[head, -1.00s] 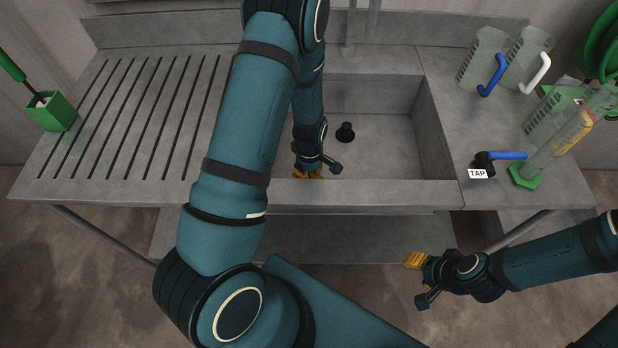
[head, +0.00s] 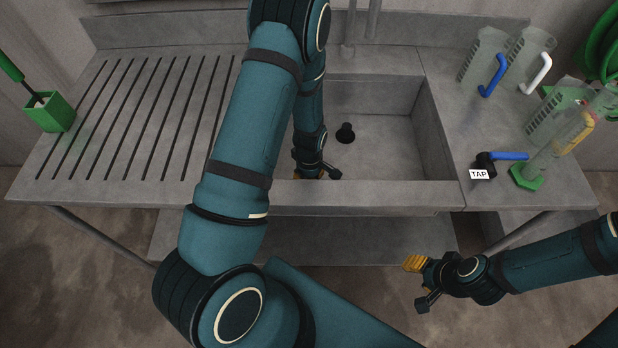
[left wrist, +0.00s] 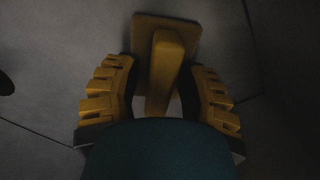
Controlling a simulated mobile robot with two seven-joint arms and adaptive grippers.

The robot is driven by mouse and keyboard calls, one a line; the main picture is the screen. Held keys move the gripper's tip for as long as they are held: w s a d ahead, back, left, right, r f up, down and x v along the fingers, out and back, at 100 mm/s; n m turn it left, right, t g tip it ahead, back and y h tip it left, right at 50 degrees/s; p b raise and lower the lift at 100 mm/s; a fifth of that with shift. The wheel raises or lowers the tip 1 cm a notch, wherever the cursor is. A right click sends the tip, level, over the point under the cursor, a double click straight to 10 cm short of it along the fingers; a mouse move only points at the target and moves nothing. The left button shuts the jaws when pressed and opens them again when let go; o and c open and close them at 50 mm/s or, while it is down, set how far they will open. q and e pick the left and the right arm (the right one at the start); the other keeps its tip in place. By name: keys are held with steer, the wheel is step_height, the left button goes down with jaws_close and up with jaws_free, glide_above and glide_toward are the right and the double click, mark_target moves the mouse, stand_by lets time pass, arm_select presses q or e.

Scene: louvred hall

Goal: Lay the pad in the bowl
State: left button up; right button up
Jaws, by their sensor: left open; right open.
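The pad (left wrist: 143,30) is a yellow-brown flat plate with a bar-shaped handle (left wrist: 165,62); it shows in the left wrist view against a grey surface, seemingly the floor of the bowl. The bowl is the grey sink basin (head: 390,150) in the head view. My left gripper (head: 305,175) reaches down into it near the front wall. In the left wrist view the fingers of this gripper (left wrist: 159,95) are open, one on each side of the handle, with gaps. The pad is hidden in the head view. My right gripper (head: 418,283) is open and empty in front of the counter.
A black drain piece (head: 345,132) stands on the basin floor. A ribbed drainboard (head: 140,120) lies left, with a green brush holder (head: 52,113). On the right are a black tap with blue lever (head: 487,161), clear containers (head: 485,55) and a clear cylinder on a green base (head: 526,178).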

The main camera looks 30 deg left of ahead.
arm_select(q)
step_height(320, 180, up, 12)
steer(key=p, duration=0.2)
steer(key=shift+r, duration=0.1)
stand_by(0.5)
